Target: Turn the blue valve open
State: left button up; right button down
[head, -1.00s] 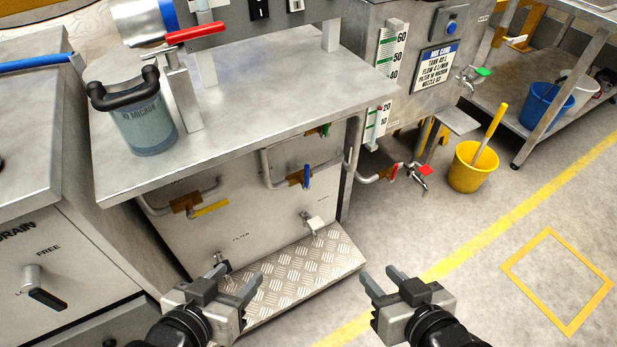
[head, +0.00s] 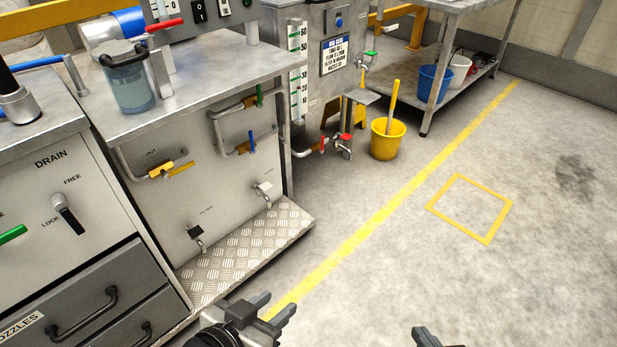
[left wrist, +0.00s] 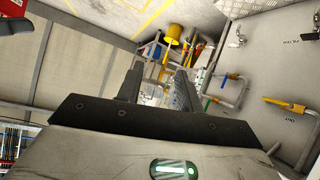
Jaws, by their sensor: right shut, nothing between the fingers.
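The blue valve handle (head: 252,141) points roughly upright on a brass body and grey pipe, on the steel panel under the bench. It also shows in the left wrist view (left wrist: 224,80), to the right of the fingers. My left gripper (head: 277,303) is low in the head view, in front of the tread-plate step. Its two fingers (left wrist: 158,80) are apart with nothing between them, well away from the valve. My right gripper (head: 425,338) shows only a fingertip part at the bottom edge; it is shut and empty, far from the valve.
A yellow-handled valve (head: 176,170) is left of the blue one, a green handle (head: 259,95) above, a red one (head: 323,145) to the right. The tread-plate step (head: 245,250) juts out below. A yellow bucket (head: 388,140) stands right. The floor at right is clear.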

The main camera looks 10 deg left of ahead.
aim_at(252, 141)
jog(key=u, duration=0.6)
jog(key=i, duration=0.5)
jog(key=u, duration=0.65)
jog(key=i, duration=0.65)
